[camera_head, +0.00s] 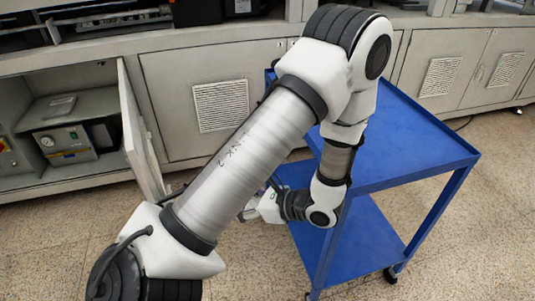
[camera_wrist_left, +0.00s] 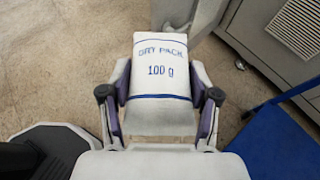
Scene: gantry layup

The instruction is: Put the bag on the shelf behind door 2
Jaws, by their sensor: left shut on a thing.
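The bag (camera_wrist_left: 160,85) is white with blue print reading "DRY PACK 100 g". In the left wrist view my left gripper (camera_wrist_left: 162,105) is shut on it, with a finger on each side. An open cabinet door (camera_head: 140,135) swings out at the left, with a shelf (camera_head: 85,107) inside the cabinet. No door number is readable. My right gripper is not in view.
The blue two-level cart (camera_head: 400,140) stands right of the open door, its visible top bare. The speckled floor before the cabinet is clear.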

